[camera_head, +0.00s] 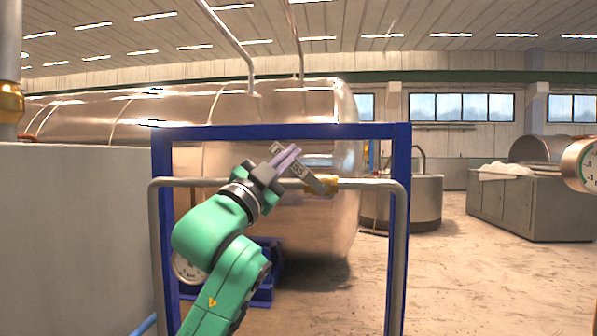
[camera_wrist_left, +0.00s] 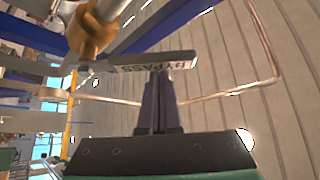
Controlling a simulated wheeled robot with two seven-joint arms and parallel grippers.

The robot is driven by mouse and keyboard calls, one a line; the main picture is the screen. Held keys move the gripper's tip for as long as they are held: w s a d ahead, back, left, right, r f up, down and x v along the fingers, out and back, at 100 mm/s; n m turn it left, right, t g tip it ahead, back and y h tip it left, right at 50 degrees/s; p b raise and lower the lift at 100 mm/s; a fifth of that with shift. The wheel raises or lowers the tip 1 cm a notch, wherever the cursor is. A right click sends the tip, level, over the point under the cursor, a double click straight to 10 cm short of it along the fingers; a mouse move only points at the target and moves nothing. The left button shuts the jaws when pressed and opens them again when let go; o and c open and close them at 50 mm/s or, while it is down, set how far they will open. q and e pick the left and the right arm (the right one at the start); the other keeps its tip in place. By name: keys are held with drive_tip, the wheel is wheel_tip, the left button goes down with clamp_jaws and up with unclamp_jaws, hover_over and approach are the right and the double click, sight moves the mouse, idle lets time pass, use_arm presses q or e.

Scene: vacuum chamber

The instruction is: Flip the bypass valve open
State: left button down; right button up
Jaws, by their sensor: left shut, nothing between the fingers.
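The bypass valve has a brass body (camera_head: 319,184) on the grey pipe inside the blue frame. Its flat grey lever (camera_head: 314,178) slants up and to the left from the body, partly behind my left gripper (camera_head: 293,153). In the left wrist view, the brass body (camera_wrist_left: 92,32) is at upper left. The lever (camera_wrist_left: 150,64) runs right from it, with lettering ending in "PASS". My left gripper (camera_wrist_left: 158,76) is shut and empty. Its fingertips are right at the lever's lettered part; I cannot tell whether they touch. My right gripper is not in view.
A blue frame (camera_head: 281,132) surrounds the grey pipe (camera_head: 370,184). A large metal tank (camera_head: 220,105) lies behind it. A round gauge (camera_head: 187,268) sits low behind my left arm, and another gauge (camera_head: 584,165) is at the right edge. The floor to the right is open.

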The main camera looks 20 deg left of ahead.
use_arm(q)
drive_tip(key=f+n+y+b, duration=0.1)
drive_tip(key=n+y+b, duration=0.1)
drive_tip(key=n, duration=0.1)
drive_tip(key=a+f+n+t+y+b, duration=0.1)
drive_tip(key=f+n+y+b, duration=0.1)
drive_tip(key=n, duration=0.1)
drive_tip(key=a+f+n+t+y+b, duration=0.1)
drive_tip(key=f+n+y+b, duration=0.1)
drive_tip(key=n, duration=0.1)
drive_tip(key=shift+s+a+f+y, duration=0.15)
drive_tip(key=shift+s+a+y, duration=0.1)
drive_tip(key=shift+y, duration=0.15)
